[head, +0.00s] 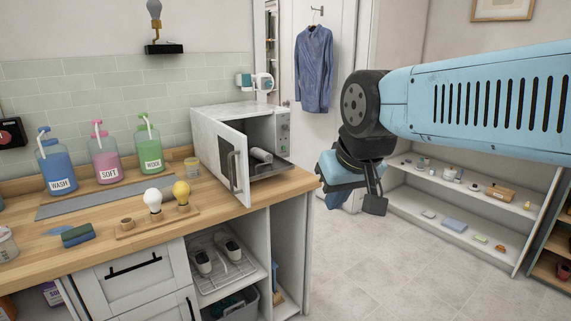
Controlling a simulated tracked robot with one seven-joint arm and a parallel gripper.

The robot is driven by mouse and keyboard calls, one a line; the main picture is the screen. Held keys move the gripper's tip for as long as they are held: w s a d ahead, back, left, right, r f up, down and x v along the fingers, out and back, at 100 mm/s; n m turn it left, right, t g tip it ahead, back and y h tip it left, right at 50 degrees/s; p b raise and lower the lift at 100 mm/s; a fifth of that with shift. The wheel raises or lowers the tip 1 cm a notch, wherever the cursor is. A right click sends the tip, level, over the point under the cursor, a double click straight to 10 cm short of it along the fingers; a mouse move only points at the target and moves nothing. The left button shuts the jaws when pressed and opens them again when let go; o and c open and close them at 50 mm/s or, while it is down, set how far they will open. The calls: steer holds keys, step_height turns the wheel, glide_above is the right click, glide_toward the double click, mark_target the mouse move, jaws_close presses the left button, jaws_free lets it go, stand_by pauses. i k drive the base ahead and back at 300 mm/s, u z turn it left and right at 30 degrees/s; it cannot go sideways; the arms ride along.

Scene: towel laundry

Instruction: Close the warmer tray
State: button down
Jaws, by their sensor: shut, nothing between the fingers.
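The white towel warmer (222,120) stands on the right end of the wooden counter. Its door (234,165) is swung open toward the front. A dark tray (272,170) lies low in the opening and seems to stick out a little at the front. A pale rolled towel (261,155) is in the opening, at the tray. My gripper (375,204) is shut and empty, in the air to the right of the warmer and apart from it, beyond the counter's end.
Wash, soft and wool bottles (107,156) stand at the back left of the counter (215,205). A wooden board (160,223) with two bulbs is in front of the warmer. A low shelf (470,205) with small items stands at the right. The floor between is clear.

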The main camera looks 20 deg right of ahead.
mark_target(258, 170)
steer(key=u, duration=0.1)
steer(key=i, duration=1)
steer(key=z, duration=0.1)
